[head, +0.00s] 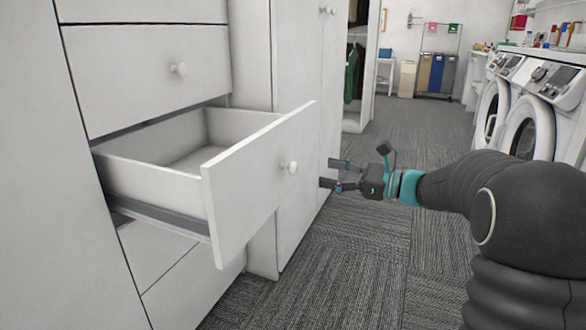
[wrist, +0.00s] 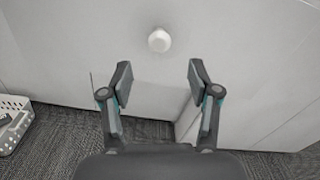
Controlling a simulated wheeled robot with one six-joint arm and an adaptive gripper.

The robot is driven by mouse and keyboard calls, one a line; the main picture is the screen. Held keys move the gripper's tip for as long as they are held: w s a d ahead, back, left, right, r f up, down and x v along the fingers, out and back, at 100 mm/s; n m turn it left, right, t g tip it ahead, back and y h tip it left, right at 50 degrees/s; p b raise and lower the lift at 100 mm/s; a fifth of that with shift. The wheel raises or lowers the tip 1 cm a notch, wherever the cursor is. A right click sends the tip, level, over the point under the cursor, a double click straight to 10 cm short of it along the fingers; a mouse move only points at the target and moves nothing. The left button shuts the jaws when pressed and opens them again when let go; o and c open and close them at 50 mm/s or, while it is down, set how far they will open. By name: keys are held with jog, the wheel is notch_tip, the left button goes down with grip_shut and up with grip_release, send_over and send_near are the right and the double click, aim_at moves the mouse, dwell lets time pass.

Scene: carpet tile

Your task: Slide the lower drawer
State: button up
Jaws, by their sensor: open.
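A white drawer (head: 240,185) stands pulled well out of the white cabinet, and its inside looks empty. A round white knob (head: 289,167) sits on its front panel. A closed drawer (head: 150,72) with its own knob (head: 179,69) is above it. My gripper (head: 327,172) is to the right of the open drawer's front, apart from the knob. In the wrist view the knob (wrist: 159,40) lies ahead of and between the two open fingers (wrist: 157,84), with nothing held. Below the open drawer another white front is partly hidden.
A tall white cabinet (head: 300,110) stands right behind the drawer. Washing machines (head: 530,110) line the right side. A white basket (wrist: 12,122) is on the floor at the left in the wrist view. Grey carpet (head: 410,140) is clear in the middle.

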aim_at(297, 167)
jog(key=x, duration=1)
grip_shut()
